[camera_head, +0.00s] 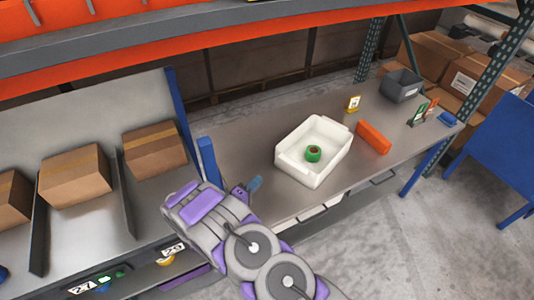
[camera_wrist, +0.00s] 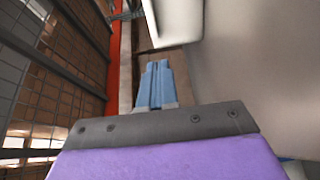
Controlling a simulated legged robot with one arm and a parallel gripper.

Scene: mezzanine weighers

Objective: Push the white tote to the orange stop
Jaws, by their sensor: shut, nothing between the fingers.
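The white tote (camera_head: 306,169) stands upright on the grey metal table (camera_head: 250,130), with a green roll (camera_head: 313,154) inside it. The orange stop (camera_head: 373,137) lies on the table just right of the tote, with a narrow gap between them. My gripper (camera_head: 254,184) is left of the tote and apart from it, at the table's left front part. In the wrist view my gripper (camera_wrist: 154,68) shows two blue fingers close together, shut and empty. A large pale surface fills the right of the wrist view; I cannot tell what it is.
A blue post (camera_head: 207,160) rises near my arm. Cardboard boxes (camera_head: 75,175) sit in sloped lanes at left.

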